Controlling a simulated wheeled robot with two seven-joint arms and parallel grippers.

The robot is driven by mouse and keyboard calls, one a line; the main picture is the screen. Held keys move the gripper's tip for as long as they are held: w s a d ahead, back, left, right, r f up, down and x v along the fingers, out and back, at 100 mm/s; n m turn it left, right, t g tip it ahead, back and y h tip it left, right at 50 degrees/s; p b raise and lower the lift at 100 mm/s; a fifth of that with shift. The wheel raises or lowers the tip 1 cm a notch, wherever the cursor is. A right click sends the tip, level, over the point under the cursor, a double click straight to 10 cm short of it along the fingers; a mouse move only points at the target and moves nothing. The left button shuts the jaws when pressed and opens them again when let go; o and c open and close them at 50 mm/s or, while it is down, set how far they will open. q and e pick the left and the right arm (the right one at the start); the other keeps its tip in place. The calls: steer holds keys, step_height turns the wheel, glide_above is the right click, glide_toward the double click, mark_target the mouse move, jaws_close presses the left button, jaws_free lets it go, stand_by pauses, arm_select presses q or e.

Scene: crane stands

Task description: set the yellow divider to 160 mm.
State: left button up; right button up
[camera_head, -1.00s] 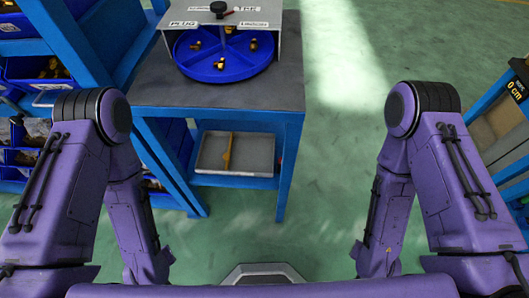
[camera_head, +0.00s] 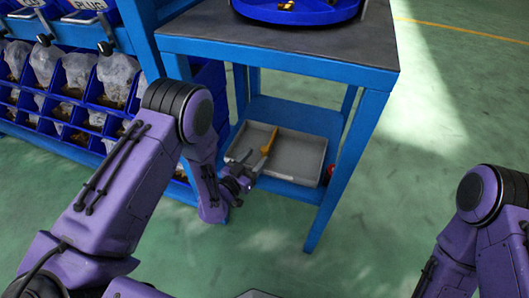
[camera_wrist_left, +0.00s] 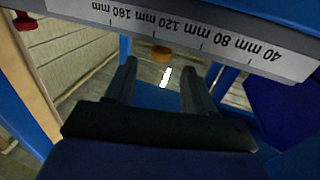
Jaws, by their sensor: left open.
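The yellow divider (camera_head: 269,141) stands across the grey tray (camera_head: 312,168) on the lower shelf of the blue table. In the left wrist view the tray's front wall (camera_wrist_left: 225,45) carries an upside-down scale from 40 to 160 mm. The divider's yellow end (camera_wrist_left: 161,52) shows at the wall's lower edge, beside the 120 mm label. My left gripper (camera_wrist_left: 160,80) is open, its two fingers pointing at the yellow end from a short distance, one to each side of it in the picture. It also shows at the tray's front left in the head view (camera_head: 240,164). My right gripper is out of sight.
The blue table's front leg (camera_head: 345,170) stands right of the tray, with a red object (camera_head: 331,171) near it. The tabletop (camera_head: 280,45) overhangs the shelf. Blue bins (camera_head: 85,85) fill the left. Green floor is clear at the right.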

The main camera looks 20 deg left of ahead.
mark_target(262, 151)
arm_select(q)
steer(key=x, duration=0.5)
steer(key=shift+w+b, duration=0.25)
steer(key=shift+b, duration=0.05)
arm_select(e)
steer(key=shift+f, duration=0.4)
